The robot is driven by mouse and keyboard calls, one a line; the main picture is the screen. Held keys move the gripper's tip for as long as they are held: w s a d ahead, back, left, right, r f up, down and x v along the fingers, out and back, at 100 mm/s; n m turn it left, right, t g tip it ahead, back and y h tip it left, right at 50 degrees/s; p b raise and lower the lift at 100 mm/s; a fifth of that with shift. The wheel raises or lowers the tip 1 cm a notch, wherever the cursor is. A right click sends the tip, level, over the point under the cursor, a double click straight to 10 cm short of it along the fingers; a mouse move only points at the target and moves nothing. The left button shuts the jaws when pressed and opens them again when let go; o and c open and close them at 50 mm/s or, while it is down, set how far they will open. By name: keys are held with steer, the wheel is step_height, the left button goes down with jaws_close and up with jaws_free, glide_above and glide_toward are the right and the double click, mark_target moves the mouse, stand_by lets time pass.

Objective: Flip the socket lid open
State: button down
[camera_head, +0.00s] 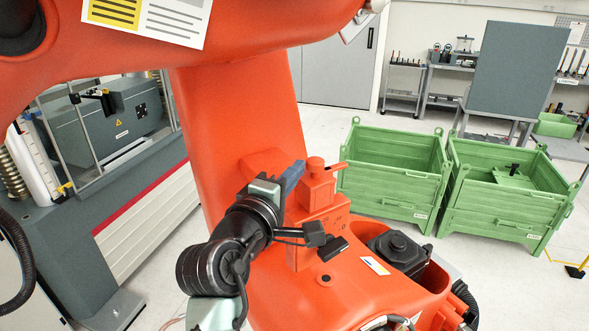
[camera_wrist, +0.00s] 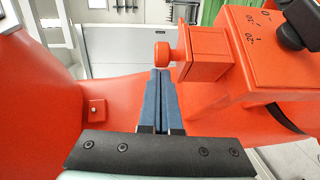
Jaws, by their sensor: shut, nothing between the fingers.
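My gripper (camera_head: 297,168) has its two blue fingers together, with nothing between them. In the wrist view its tips (camera_wrist: 162,75) lie just below a round orange knob (camera_wrist: 161,55) on a short orange block. I cannot tell whether they touch it. The block joins a larger orange housing (camera_wrist: 247,50) with printed marks. This housing also shows in the head view (camera_head: 322,222), right of the fingers, on the big orange robot's base. I cannot tell which part is the socket lid; no raised lid is clear.
The big orange robot column (camera_head: 235,110) stands close behind my gripper. A grey testing machine (camera_head: 122,118) is at left. A black part (camera_wrist: 300,22) projects at the wrist view's upper right.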

mark_target(327, 176)
steer(key=w+d, duration=0.1)
steer(key=d, duration=0.1)
steer(key=w+d+p, duration=0.1)
steer(key=d, duration=0.1)
steer(key=w+d, duration=0.1)
steer(key=shift+w+d, duration=0.3)
steer(key=shift+d, duration=0.1)
steer(key=shift+s, duration=0.1)
